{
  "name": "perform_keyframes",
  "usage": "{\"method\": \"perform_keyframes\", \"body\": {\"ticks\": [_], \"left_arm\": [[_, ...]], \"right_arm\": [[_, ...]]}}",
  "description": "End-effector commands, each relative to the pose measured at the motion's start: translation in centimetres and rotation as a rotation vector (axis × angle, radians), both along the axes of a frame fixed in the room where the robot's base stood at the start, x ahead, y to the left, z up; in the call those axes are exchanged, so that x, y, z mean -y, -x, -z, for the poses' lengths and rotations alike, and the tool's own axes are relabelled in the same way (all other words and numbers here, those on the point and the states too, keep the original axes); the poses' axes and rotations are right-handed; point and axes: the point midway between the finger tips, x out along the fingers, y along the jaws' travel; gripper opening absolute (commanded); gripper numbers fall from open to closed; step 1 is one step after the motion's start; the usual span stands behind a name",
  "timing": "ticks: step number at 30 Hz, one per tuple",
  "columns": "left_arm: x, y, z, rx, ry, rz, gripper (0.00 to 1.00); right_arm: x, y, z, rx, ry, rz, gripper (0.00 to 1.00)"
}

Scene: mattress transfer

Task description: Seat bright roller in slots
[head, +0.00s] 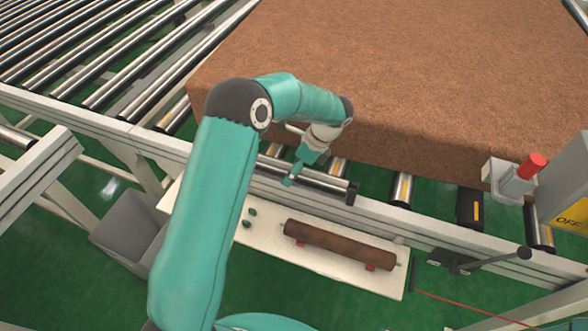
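The bright roller (326,182) is a shiny metal cylinder with a dark end. It lies along the near conveyor rail, crosswise to the other rollers, just in front of the brown mattress. My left gripper (293,176) is at its left part, with teal fingers around it, and appears shut on it; the far finger is partly hidden. I cannot tell whether the roller touches the rail. A rusty brown roller (338,246) rests on red supports on a white shelf (270,250) below. The slots are not clearly visible. My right gripper is out of view.
The large brown mattress (400,80) covers the conveyor behind. Conveyor rollers (130,85) run at upper left. A red-capped device (518,178) and a grey box marked OFF (568,190) stand at right. A black lever (490,261) sits on the rail. A grey bin (125,235) is lower left.

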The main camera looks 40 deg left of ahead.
Motion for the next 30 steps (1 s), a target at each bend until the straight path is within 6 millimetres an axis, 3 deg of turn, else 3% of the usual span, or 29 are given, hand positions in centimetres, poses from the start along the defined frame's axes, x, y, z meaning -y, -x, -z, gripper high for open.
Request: {"method": "perform_keyframes", "body": {"ticks": [8, 21, 30], "left_arm": [[0.7, -0.7, -2.0, 0.005, 0.000, -0.001, 0.80], [3.4, -3.0, -9.3, 0.004, -0.001, 0.000, 0.80], [3.9, -3.4, -10.8, 0.000, 0.000, -0.001, 0.80]], "right_arm": [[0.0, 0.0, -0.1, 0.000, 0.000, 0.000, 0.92], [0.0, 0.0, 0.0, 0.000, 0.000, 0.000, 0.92], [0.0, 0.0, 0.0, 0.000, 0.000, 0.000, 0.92]]}}
